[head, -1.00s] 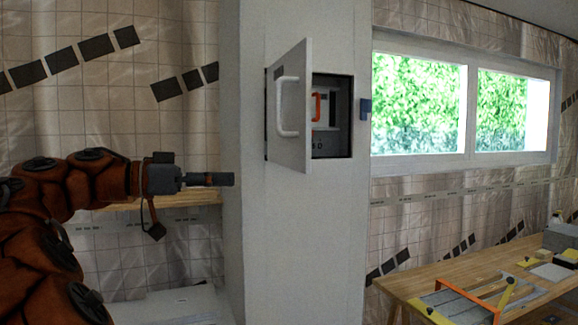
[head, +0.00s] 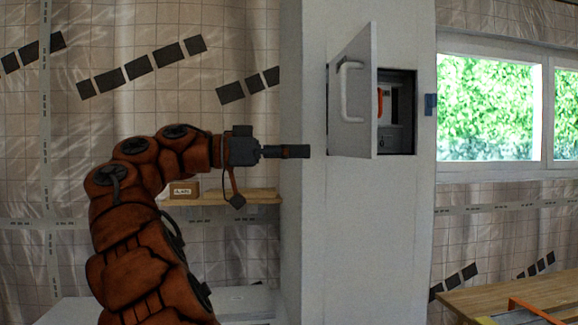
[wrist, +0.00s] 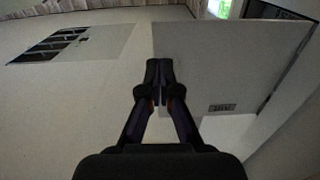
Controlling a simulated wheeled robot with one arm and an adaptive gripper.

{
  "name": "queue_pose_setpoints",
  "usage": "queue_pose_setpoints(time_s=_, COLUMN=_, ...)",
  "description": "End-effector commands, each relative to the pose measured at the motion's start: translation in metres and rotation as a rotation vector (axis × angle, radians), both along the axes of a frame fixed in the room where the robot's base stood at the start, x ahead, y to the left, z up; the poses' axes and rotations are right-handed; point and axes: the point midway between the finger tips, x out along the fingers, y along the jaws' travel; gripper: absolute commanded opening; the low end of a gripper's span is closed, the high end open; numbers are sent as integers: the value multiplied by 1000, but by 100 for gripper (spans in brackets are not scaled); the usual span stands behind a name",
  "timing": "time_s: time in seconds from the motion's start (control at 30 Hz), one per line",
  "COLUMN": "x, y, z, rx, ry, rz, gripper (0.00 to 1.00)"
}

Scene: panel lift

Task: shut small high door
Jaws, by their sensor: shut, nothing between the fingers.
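The small high door (head: 355,115) is a pale panel standing ajar, swung out from the front of a white pillar. A white bar handle (head: 350,92) is on its outer face. Behind it, a dark recess (head: 403,110) holds a partly hidden orange part (head: 380,103). My gripper (head: 308,152) is shut and empty, just left of the door's lower left corner in the head view; I cannot tell the depth gap. In the wrist view, the shut fingertips (wrist: 160,75) show in front of a pale panel with a small dark label (wrist: 222,107).
The white pillar (head: 345,230) stands behind the door. A blue fitting (head: 430,105) is on its right edge. A wooden shelf (head: 235,197) with a small box (head: 183,190) is behind my arm. A wooden workbench (head: 500,298) stands at lower right.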

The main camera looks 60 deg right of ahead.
Motion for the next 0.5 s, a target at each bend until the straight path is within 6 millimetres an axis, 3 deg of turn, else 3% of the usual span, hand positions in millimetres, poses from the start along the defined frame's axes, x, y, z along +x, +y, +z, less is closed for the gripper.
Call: queue_pose_setpoints(time_s=0.5, x=-15, y=-14, z=-2, rx=0, ry=0, rz=-3, gripper=0)
